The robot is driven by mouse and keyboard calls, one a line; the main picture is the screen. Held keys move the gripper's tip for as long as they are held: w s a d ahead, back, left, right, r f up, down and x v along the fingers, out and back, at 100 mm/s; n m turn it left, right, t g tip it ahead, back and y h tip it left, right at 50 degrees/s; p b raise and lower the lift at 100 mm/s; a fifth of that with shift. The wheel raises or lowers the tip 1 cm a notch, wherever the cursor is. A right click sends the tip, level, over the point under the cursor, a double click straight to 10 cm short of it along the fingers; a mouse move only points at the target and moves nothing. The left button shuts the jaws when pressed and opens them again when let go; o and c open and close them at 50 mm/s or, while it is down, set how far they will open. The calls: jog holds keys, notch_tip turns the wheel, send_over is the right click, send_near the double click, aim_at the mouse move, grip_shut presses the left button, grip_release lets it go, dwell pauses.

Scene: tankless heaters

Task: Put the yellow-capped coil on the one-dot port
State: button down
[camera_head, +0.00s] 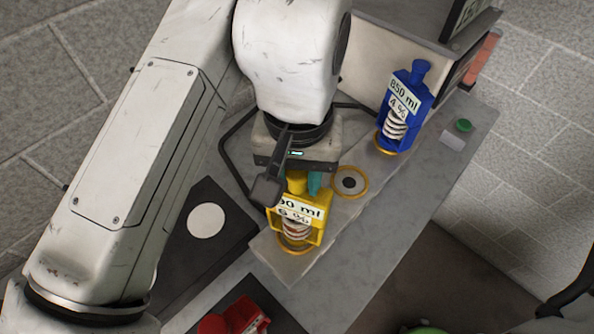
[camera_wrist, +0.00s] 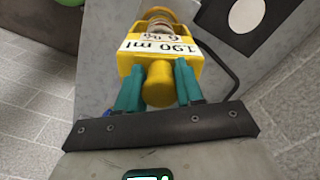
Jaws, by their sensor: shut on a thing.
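The yellow-capped coil (camera_head: 315,229) is a yellow frame around a pale coil, with a label whose wrist-view text looks like "190 ml". My gripper (camera_head: 297,181) is above it, its teal fingers shut on the yellow cap. The wrist view shows the cap (camera_wrist: 157,85) between both fingers (camera_wrist: 158,88). The coil is over a yellow ring at the near end of the grey ledge; I cannot tell whether it touches. An empty yellow ring port (camera_head: 361,190) with one dark round spot lies just right of it. Any dots marking the ring below the coil are hidden.
A blue coil unit (camera_head: 419,110) stands on another ring farther along the ledge (camera_head: 285,268). A red unit (camera_head: 247,314) is on a dark mat at the bottom. A white disc (camera_head: 206,220) lies on a dark panel to the left. A green-topped object (camera_head: 464,125) is at right.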

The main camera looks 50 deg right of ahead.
jog(key=c, duration=0.7)
grip_release()
notch_tip(320, 180, up, 12)
jog(key=shift+r+p, duration=0.15)
jog(key=shift+p, duration=0.3)
